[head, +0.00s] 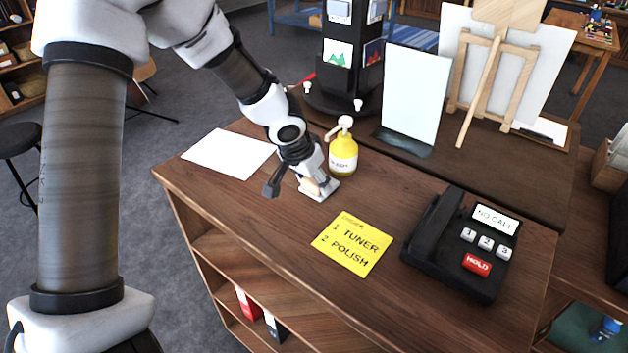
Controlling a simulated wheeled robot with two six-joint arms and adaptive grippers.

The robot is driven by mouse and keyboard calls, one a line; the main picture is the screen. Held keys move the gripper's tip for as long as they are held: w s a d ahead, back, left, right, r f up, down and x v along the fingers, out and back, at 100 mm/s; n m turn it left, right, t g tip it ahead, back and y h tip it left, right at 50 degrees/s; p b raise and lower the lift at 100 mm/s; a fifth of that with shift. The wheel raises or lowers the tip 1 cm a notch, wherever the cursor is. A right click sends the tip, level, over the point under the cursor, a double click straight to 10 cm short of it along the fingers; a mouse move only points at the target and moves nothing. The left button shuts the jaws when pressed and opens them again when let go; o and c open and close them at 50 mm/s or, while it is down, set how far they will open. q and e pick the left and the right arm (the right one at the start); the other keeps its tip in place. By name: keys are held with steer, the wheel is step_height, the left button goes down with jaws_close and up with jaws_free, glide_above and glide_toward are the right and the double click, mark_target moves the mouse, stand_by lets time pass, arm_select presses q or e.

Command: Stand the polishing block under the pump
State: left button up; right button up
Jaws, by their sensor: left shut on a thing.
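The yellow pump bottle (343,158) with a white pump head stands upright on the wooden counter (235,197). My left gripper (297,184) reaches down from the upper left, just left of and in front of the bottle. It is shut on the polishing block (320,190), a small piece with a pale flat base and some tan colour. My fingers hide part of the block. It is close beside the bottle at counter level; whether it touches the counter or the bottle I cannot tell. My right gripper is not in view.
A yellow note (352,244) reading "1 tuner, 2 polish" lies in front. A black phone (462,245) stands at the right, a white sheet (229,154) lies at the left. A dark rotating-style stand (350,85) and a pale upright panel (412,95) are behind the bottle.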

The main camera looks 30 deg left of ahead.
arm_select(q)
steer(key=o, duration=1.2)
steer(key=shift+o, duration=0.2)
steer(key=shift+w+f, duration=0.1)
steer(key=shift+w, duration=0.1)
steer(key=shift+s+r+p, duration=0.1)
steer(key=shift+r+p, duration=0.35)
steer(key=shift+r, duration=0.05)
steer(key=v, duration=1.1)
steer(key=shift+s+r, duration=0.15)
steer(key=shift+r, duration=0.05)
